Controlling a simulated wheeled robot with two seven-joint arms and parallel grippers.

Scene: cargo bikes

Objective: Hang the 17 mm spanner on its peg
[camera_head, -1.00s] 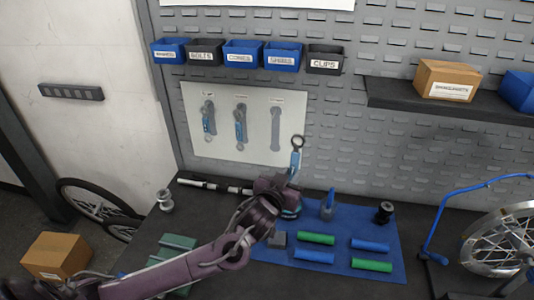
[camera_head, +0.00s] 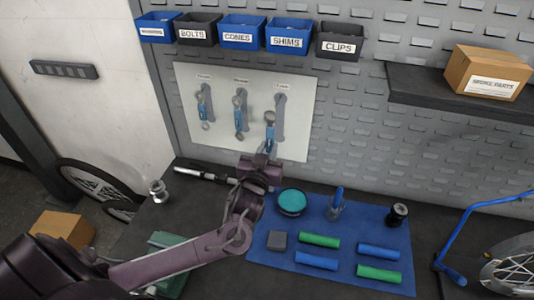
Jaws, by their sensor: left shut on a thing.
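The spanner (camera_head: 270,134), with a grey ring end and a blue handle, is held upright in my left gripper (camera_head: 265,154). My left gripper is shut on its lower end. The spanner's ring end is in front of the right-hand grey outline and peg place on the white shadow board (camera_head: 301,131), a little below the top of that outline. I cannot tell whether the ring touches the peg or board. Two other blue-handled spanners hang on the left (camera_head: 204,108) and middle (camera_head: 239,115) places. My right gripper is out of view.
A row of labelled bins (camera_head: 240,34) is above the board. A shelf with a cardboard box (camera_head: 487,73) juts out at right. On the bench, a blue mat (camera_head: 348,235) holds green and blue grips, a teal tin (camera_head: 292,202) and other small items.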

